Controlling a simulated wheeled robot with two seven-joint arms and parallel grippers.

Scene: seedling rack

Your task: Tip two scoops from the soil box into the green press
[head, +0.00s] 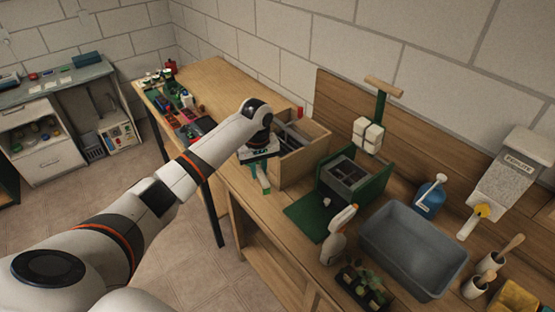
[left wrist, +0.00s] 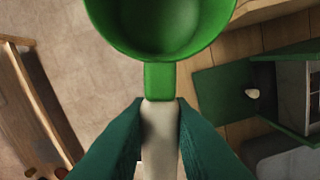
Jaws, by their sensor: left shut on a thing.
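My left gripper (head: 262,181) hangs at the left side of an open wooden box (head: 316,150), above the bench's front edge. In the left wrist view its green fingers (left wrist: 160,125) are shut on the pale handle of a green scoop (left wrist: 158,80). The scoop's round bowl looks empty, though its top is cut off by the frame. The green press (head: 371,190) stands right of the wooden box, with a grey divided block in it and a wooden-handled lever above. The press also shows in the left wrist view (left wrist: 222,105). Soil is not clearly visible. My right gripper is out of view.
A blue jug (head: 430,197) and a perlite dispenser (head: 507,180) are behind. Small pots and packets (head: 180,100) cover the far bench end.

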